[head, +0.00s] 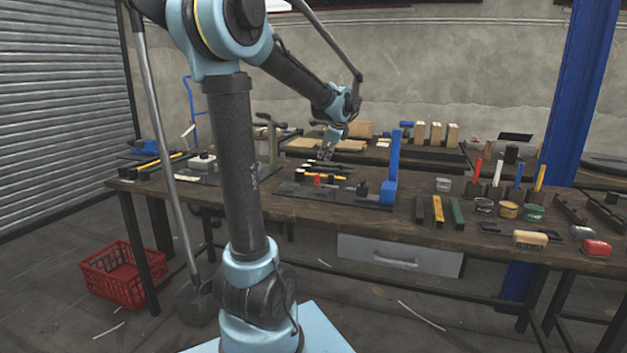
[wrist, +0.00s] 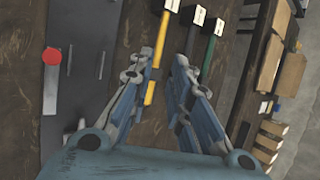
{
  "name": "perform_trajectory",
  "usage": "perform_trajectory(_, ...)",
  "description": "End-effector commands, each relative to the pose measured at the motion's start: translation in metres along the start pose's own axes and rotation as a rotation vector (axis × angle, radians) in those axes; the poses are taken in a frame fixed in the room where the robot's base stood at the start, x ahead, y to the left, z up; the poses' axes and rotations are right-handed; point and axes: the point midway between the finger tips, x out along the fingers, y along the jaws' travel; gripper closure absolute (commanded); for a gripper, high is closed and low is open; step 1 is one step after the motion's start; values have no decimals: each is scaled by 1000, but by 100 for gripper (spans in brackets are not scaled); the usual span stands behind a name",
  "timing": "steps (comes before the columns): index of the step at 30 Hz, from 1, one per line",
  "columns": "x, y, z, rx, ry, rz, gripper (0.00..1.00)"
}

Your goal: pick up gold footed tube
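The gold tube (wrist: 154,68) lies on the dark wooden bench, with a black block-like foot with a white face (wrist: 172,5) at its upper end in the wrist view. In the head view it is a short yellow strip (head: 324,176) beneath my gripper. My gripper (wrist: 158,62) is open and empty, pointing down at the bench. In the wrist view the gold tube runs between its two fingers, nearer the left one; contact cannot be told. My gripper is small in the head view (head: 326,157), just above the tubes.
A black tube (wrist: 190,42) and a green tube (wrist: 209,55) lie beside the gold one, the black one close to the right finger. A dark plate (wrist: 88,25) with a red knob (wrist: 52,57) lies left. A blue upright post (head: 392,168) stands right of my gripper.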

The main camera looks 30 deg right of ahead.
Motion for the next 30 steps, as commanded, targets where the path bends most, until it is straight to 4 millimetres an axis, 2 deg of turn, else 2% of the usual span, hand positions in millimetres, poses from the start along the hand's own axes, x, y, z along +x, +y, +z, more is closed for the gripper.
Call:
perform_trajectory(3, 23, 0, 1, -4, -1, 2, 82)
perform_trajectory(15, 85, 0, 2, -5, -1, 2, 82)
perform_trajectory(26, 104, 0, 2, -4, -1, 2, 82)
perform_trajectory(30, 117, 0, 4, -6, -1, 2, 82)
